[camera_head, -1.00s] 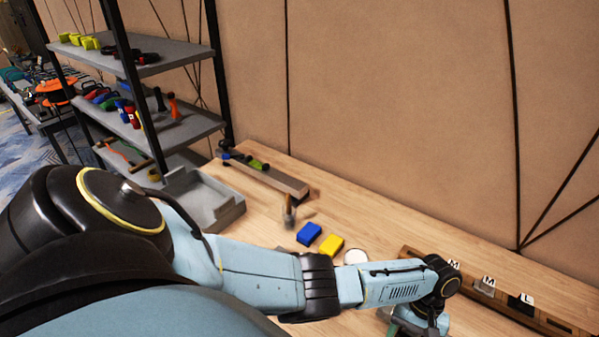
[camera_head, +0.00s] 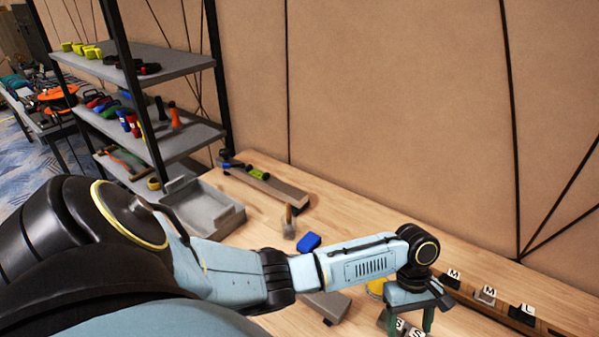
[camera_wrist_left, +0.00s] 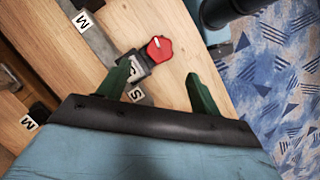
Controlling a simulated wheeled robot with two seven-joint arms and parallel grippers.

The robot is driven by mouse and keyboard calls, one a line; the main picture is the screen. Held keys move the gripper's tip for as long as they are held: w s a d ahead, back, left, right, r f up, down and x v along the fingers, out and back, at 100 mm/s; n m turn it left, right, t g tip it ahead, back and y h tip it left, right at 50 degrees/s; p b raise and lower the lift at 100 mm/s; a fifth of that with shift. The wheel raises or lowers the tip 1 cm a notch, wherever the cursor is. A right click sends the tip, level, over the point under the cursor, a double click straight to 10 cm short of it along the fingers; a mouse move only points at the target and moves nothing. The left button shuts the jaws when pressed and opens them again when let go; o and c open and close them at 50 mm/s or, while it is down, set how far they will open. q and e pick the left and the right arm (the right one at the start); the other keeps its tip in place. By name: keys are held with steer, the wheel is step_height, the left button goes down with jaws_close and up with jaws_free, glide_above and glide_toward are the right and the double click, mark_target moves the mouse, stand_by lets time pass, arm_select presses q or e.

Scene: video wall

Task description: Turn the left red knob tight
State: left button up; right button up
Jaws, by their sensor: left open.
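One red knob (camera_wrist_left: 160,48) with a white mark shows in the left wrist view, on a small dark mount near the wooden table's edge. I cannot tell whether it is the left one of several. My left gripper (camera_wrist_left: 160,76) is open and empty; its two green fingers stand apart, with the knob lying just beyond the tips and roughly between them in the picture. In the head view my left gripper (camera_head: 407,321) points down over the table's near part, beside tiles marked S. The knob is not seen there. My right gripper is not in view.
Tiles marked M (camera_head: 453,274) and L (camera_head: 527,309) sit on a rail by the wall. A blue block (camera_head: 308,242), a grey block (camera_head: 325,306) and a grey tray (camera_head: 205,207) are on the table. A tool shelf (camera_head: 170,60) stands at left. Patterned floor (camera_wrist_left: 275,90) lies beyond the edge.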

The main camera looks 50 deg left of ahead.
arm_select(q)
steer(key=s+f+m+t, duration=0.1)
steer(key=s+f+m, duration=0.1)
steer(key=s, duration=0.1)
steer(key=s+f+m+t+b, duration=0.1)
steer(key=s+f+m, duration=0.1)
steer(key=s+f, duration=0.1)
steer(key=s+f+m, duration=0.3)
steer(key=shift+s+a+t+y+b, duration=0.15)
steer(key=shift+a+t+y+b, duration=0.2)
steer(key=shift+t+y+b, duration=0.05)
steer(key=s+a+f+m+t+y+b, duration=0.1)
steer(key=s+a+f+m, duration=0.15)
steer(key=s, duration=0.25)
steer(key=s+a+f+m+t+y+b, duration=0.1)
steer(key=s+a+f+m+y, duration=0.1)
steer(key=s+m, duration=0.25)
steer(key=s+a+f+b, duration=0.1)
steer(key=s+f, duration=0.1)
steer(key=f, duration=0.5)
steer(key=s+f+b, duration=0.2)
steer(key=s+f, duration=0.1)
steer(key=f, duration=0.5)
steer(key=shift+s+a+f, duration=0.2)
steer(key=shift+s+a, duration=0.15)
